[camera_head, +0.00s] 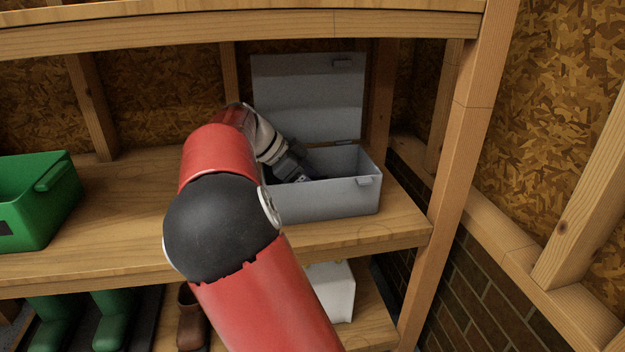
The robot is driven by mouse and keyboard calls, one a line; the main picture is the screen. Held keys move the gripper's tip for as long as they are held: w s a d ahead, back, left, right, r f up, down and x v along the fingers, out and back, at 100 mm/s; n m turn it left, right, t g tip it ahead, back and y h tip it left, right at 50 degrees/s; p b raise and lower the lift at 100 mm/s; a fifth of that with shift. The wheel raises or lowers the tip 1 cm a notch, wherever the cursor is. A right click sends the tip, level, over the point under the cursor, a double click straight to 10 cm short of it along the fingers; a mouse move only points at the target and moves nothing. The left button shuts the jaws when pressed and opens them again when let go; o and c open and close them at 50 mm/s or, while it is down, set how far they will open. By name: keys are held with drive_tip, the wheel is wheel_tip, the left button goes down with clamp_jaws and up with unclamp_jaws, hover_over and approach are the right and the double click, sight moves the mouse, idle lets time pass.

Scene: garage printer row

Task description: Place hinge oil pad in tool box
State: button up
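The grey tool box (331,202) stands on the wooden shelf at the right, with its lid (308,98) raised at the back. My arm reaches across the shelf, and my gripper (304,178) is inside the box's opening, at its left part. The fingers are dark and small against the box interior, partly hidden by the front wall, so I cannot see whether they are open or shut. I do not see the hinge oil pad; it may be hidden behind my arm, at the fingers or inside the box.
A green bin (38,205) stands at the left on the same shelf (110,225). A wooden post (455,150) rises right of the box, and a shelf board (230,30) runs above. Below are green boots (108,315), a brown boot (190,320) and a white container (335,290).

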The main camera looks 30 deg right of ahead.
drive_tip(key=o, duration=0.4)
drive_tip(key=shift+r, duration=0.35)
drive_tip(key=p+v, duration=0.3)
drive_tip(key=v, duration=0.9)
drive_tip(key=shift+r+p, duration=0.3)
drive_tip(key=shift+p, duration=0.05)
